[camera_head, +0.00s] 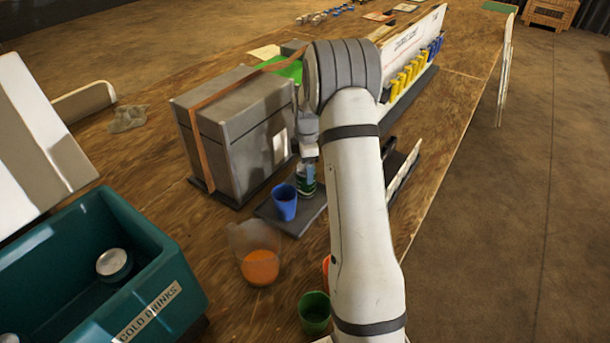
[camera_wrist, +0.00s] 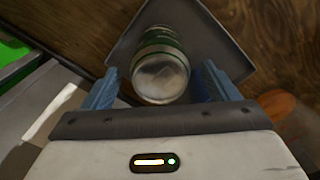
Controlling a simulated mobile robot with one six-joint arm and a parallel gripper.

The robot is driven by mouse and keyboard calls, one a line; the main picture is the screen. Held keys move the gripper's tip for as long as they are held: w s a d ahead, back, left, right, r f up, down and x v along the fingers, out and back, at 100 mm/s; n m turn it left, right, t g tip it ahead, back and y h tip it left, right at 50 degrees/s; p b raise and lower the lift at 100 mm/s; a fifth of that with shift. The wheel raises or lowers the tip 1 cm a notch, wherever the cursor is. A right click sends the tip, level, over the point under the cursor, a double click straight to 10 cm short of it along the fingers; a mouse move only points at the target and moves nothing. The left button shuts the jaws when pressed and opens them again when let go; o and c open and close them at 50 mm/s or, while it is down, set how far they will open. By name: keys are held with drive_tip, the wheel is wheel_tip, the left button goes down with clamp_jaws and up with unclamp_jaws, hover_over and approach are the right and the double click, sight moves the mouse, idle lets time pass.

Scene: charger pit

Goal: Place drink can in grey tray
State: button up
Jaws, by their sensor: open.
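The drink can (camera_head: 306,184), green with a silver end, stands on the grey tray (camera_head: 300,222), partly hidden under my gripper (camera_head: 306,155) in the head view. In the wrist view the can (camera_wrist: 160,76) shows its round silver end between the two blue fingers of my gripper (camera_wrist: 159,72). The fingers are open, with a visible gap on each side of the can. The grey tray (camera_wrist: 215,40) lies beneath and around it.
A grey box with an orange strap (camera_head: 238,130) stands just behind the tray. A clear cup with orange contents (camera_head: 259,255) and a green cup (camera_head: 314,312) stand in front. A teal cold drinks cooler (camera_head: 95,270) is at the left. A rack with yellow and blue items (camera_head: 412,72) is behind.

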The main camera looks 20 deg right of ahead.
wheel_tip(320, 180, up, 7)
drive_tip(key=shift+r, duration=0.2)
drive_tip(key=shift+s+r, duration=0.1)
drive_tip(key=shift+r, duration=0.25)
drive_tip(key=s+a+r+m+t, duration=0.1)
drive_tip(key=s+a+r+m, duration=0.25)
drive_tip(key=s, duration=0.35)
drive_tip(key=s+a+r+m, duration=0.3)
drive_tip(key=s+r+m, duration=0.1)
drive_tip(key=s, duration=0.4)
drive_tip(key=s+a+r+m+t, duration=0.1)
drive_tip(key=s+a+r+m, duration=0.25)
drive_tip(key=s, duration=0.35)
drive_tip(key=s+a+f+m, duration=0.1)
drive_tip(key=s+a+m, duration=0.2)
drive_tip(key=s, duration=0.7)
drive_tip(key=shift+s+a+m+t, duration=0.2)
drive_tip(key=shift+m+t, duration=0.1)
drive_tip(key=shift+m, duration=0.6)
drive_tip(key=shift+f, duration=0.1)
drive_tip(key=shift+c, duration=0.3)
